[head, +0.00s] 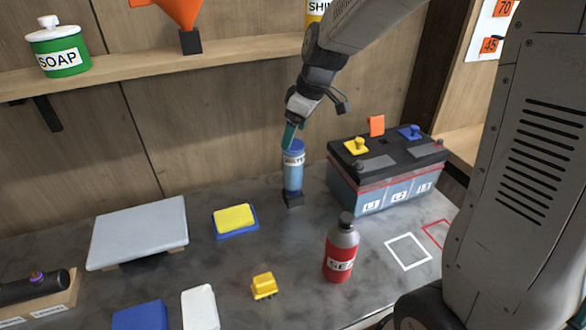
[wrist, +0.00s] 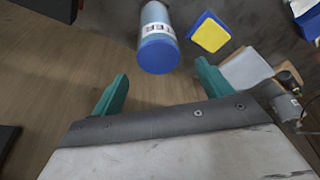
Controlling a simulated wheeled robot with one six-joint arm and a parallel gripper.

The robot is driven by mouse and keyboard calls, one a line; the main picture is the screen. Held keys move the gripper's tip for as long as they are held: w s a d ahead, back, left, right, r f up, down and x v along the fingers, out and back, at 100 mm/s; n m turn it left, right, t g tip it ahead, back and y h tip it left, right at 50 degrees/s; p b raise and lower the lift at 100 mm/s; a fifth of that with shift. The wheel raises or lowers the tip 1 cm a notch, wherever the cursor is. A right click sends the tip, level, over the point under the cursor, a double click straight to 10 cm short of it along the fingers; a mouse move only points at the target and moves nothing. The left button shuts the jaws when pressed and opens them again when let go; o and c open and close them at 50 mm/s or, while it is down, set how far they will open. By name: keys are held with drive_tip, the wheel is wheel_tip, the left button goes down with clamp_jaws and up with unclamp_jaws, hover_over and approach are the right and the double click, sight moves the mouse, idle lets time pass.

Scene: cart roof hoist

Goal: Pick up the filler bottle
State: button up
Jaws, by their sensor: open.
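The filler bottle (head: 293,175) is light blue with a darker blue cap and a white label. It stands upright in a small dark holder on the grey worktop, near the back wall. My gripper (head: 291,137) is just above the cap, tilted down towards it. In the wrist view the bottle (wrist: 157,42) shows its blue cap between and slightly beyond the two open teal fingers (wrist: 162,74). The fingers are apart with nothing held. I cannot tell whether a finger touches the cap.
A battery (head: 390,172) stands close to the right. A red bottle (head: 341,250) stands in front. A yellow and blue sponge (head: 234,219) and a grey plate (head: 138,232) lie to the left. A shelf (head: 140,75) runs along the wall above.

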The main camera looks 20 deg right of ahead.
sight(294, 144)
drive_tip(key=x, duration=0.7)
drive_tip(key=shift+s+d+f, duration=0.2)
drive_tip(key=shift+f, duration=0.1)
drive_tip(key=c, duration=1.5)
drive_tip(key=shift+c, duration=0.9)
drive_tip(key=shift+r, duration=0.15)
